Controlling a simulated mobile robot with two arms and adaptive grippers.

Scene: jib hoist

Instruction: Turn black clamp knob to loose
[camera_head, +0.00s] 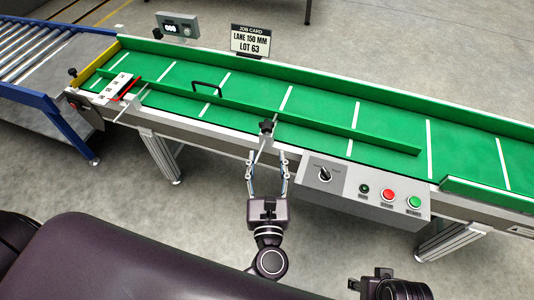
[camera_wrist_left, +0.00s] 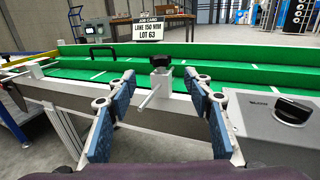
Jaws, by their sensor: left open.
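The black clamp knob (camera_head: 266,127) sits on a post at the near side rail of the green conveyor. In the left wrist view the knob (camera_wrist_left: 162,62) stands upright on its pale block, with a light rod running down to the left. My left gripper (camera_head: 267,165) is open and empty on the near side of the knob. Its blue-padded fingers (camera_wrist_left: 163,88) are spread to either side of the knob in the picture, apart from it. Part of my right arm shows at the bottom right of the head view; its fingers cannot be made out.
A control box (camera_head: 362,190) with a black selector switch (camera_head: 324,174) and red and green buttons is just right of the left gripper. A green guide fence (camera_head: 330,128) with a black handle (camera_head: 207,86) runs along the belt. A job card (camera_head: 250,41) stands behind.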

